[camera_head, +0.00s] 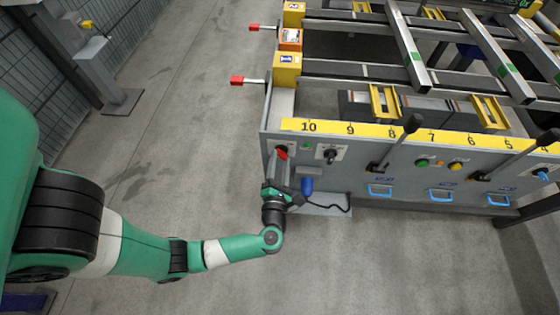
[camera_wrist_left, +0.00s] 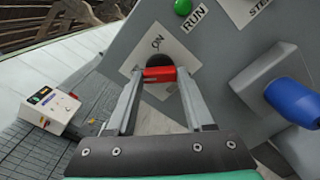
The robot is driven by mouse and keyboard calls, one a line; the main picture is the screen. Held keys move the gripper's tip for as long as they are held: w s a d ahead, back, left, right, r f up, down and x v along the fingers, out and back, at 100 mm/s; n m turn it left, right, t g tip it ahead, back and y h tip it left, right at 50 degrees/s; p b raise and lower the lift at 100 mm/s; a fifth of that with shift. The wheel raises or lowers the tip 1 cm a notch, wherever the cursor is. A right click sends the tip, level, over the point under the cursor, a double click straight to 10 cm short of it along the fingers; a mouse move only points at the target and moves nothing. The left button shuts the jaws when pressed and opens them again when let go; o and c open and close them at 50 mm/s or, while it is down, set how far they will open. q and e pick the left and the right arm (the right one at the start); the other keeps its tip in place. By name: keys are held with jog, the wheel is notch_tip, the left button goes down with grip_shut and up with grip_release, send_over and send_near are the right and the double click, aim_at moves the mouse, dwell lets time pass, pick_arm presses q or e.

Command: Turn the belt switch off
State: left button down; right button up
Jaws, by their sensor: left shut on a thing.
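The belt switch has a red handle (camera_wrist_left: 159,74) on a pale plate (camera_wrist_left: 178,48) marked ON, on the grey side panel of the runout table. In the head view the red handle (camera_head: 281,153) shows at the panel's left end. My left gripper (camera_wrist_left: 160,78) is shut on the red handle, one finger at each end of it in the wrist view. In the head view my left gripper (camera_head: 279,172) reaches the panel from below. The fingers and handle hide the plate's lower part, so no other mark reads there. My right gripper is in neither view.
A green button (camera_wrist_left: 183,6) marked RUN sits beside the switch plate. A blue plug (camera_wrist_left: 292,98) with a black cable sticks out close by; it also shows in the head view (camera_head: 307,186). Black levers (camera_head: 412,124) jut out farther right. The floor in front is clear.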

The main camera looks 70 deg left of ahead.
pick_arm(q)
jog(key=shift+c, duration=1.4)
grip_release()
jog(key=p+v, duration=0.2)
jog(key=v, duration=0.9)
jog(key=shift+s+d, duration=0.2)
jog(key=shift+d, duration=0.1)
jog(key=shift+r, duration=0.1)
